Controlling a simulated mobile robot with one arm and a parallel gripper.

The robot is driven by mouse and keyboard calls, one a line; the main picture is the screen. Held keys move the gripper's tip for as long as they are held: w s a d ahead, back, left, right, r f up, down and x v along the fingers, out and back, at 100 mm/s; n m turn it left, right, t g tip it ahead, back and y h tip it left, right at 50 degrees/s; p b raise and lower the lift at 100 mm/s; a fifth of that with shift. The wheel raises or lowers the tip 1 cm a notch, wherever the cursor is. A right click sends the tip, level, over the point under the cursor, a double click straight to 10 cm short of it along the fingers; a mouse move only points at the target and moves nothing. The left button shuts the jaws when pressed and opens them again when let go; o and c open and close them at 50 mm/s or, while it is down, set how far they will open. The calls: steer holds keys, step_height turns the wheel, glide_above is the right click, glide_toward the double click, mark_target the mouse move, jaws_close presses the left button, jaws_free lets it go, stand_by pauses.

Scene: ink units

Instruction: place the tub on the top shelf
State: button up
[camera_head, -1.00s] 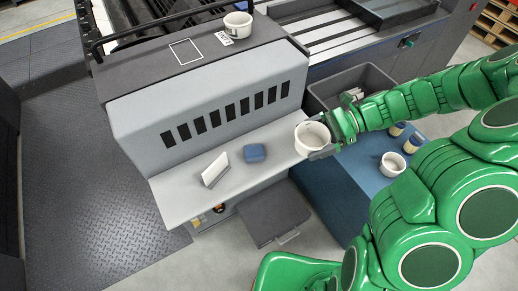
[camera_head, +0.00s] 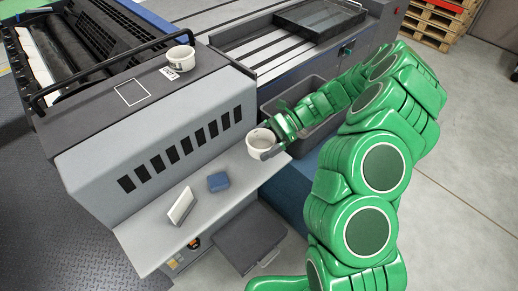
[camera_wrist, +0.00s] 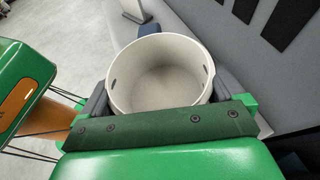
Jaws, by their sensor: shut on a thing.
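The white tub (camera_head: 261,142) is held in my gripper (camera_head: 271,148), beside the right end of the lower grey shelf (camera_head: 150,232). In the wrist view the empty tub (camera_wrist: 160,78) sits between the two dark fingers, its open mouth facing the camera. My gripper (camera_wrist: 160,100) is shut on it. The top shelf (camera_head: 110,98) is the dark upper surface of the grey machine.
A blue block (camera_head: 218,182) and a tilted white card (camera_head: 181,206) stand on the lower shelf. A dark rail (camera_head: 110,75) runs along the top shelf's back edge. A grey bin (camera_head: 290,95) is behind my arm. The outlined rectangle is empty.

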mark_target(265, 139)
steer(key=shift+w+a+f, duration=0.25)
steer(key=shift+w+f, duration=0.5)
steer(key=shift+f, duration=0.2)
steer(key=shift+w+a+f, duration=0.25)
steer(key=shift+w+f, duration=0.45)
steer(key=shift+f, duration=0.2)
steer(key=shift+w+f, duration=0.1)
steer(key=shift+f, duration=1.45)
steer(key=shift+f, duration=0.15)
steer(key=o, duration=0.8)
